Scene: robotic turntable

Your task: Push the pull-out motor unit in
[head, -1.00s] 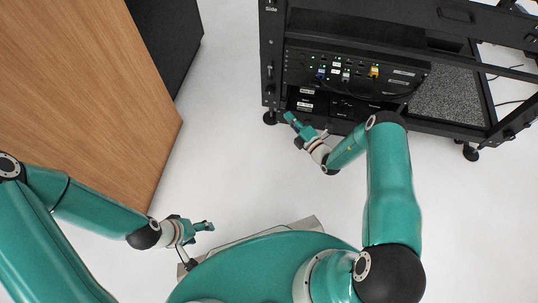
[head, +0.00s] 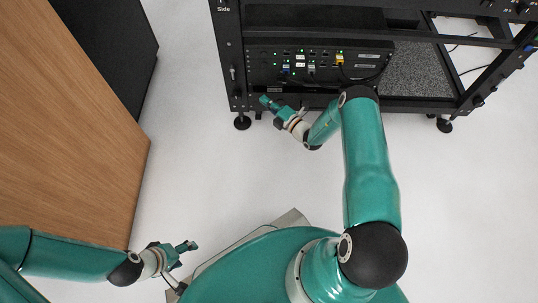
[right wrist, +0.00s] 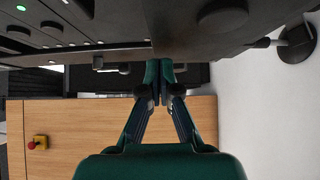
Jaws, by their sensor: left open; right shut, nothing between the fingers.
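A black equipment unit (head: 355,72) with green lights and coloured plugs sits low in the black rack (head: 231,60). I cannot tell for certain whether it is the pull-out motor unit or how far it stands out. My right gripper (head: 268,102) is shut and empty at the unit's lower left edge. In the right wrist view its fingertips (right wrist: 158,68) are together, close to a dark front (right wrist: 120,22) with a green light; contact is unclear. My left gripper (head: 188,246) is open and empty, low over the floor, far from the rack.
A wooden cabinet (head: 60,130) stands on the left with a dark block (head: 115,50) behind it. The rack's foot (head: 242,122) is on the white floor. The floor between cabinet and rack is clear. A red knob on yellow (right wrist: 38,142) shows in the right wrist view.

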